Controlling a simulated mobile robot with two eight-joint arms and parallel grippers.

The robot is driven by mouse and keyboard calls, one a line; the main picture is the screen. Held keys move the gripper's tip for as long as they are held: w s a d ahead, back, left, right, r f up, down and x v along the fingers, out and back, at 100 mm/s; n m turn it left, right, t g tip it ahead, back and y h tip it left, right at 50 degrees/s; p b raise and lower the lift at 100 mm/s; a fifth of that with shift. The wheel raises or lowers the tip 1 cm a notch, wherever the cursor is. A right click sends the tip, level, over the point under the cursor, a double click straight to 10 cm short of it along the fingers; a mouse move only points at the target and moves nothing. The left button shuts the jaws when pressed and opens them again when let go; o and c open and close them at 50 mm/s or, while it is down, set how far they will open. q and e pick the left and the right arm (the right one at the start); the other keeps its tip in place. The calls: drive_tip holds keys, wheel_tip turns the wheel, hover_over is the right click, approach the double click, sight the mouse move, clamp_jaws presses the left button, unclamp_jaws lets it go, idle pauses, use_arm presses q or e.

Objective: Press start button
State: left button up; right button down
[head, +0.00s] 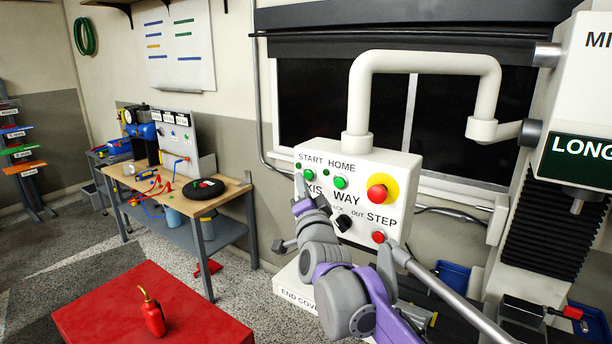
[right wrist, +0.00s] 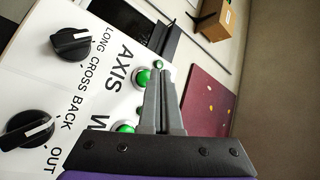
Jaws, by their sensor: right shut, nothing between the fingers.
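The white control panel (head: 325,160) hangs from a thick pipe arm. Its green start button (head: 309,174) is at the upper left, under the word START. The green home button (head: 340,182) is to its right. My right gripper (head: 298,181) is shut and empty, its tip just below and left of the start button. In the right wrist view the closed fingers (right wrist: 161,75) reach beside the start button (right wrist: 142,79), which shows to their left. The home button (right wrist: 125,127) shows lower down there. I cannot tell whether the tip touches the panel. My left gripper is not in view.
A red emergency knob (head: 377,193) on yellow, a red step button (head: 379,237) and black selector knobs (right wrist: 70,43) share the panel. A red table (head: 120,305) with a red bottle (head: 152,315) stands at lower left. A wooden workbench (head: 150,190) stands behind.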

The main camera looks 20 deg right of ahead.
drive_tip(key=shift+w+d, duration=0.3)
drive_tip(key=shift+w+d+p, duration=0.2)
drive_tip(key=shift+d+p, duration=0.1)
drive_tip(key=shift+p, duration=0.1)
idle(0.6)
drive_tip(key=shift+s+a, duration=0.1)
drive_tip(key=shift+a, duration=0.05)
drive_tip(key=shift+s+a, duration=0.45)
drive_tip(key=shift+a, duration=0.05)
drive_tip(key=s+a, duration=0.3)
drive_tip(key=a, duration=0.1)
drive_tip(key=shift+s+a, duration=0.35)
idle(0.7)
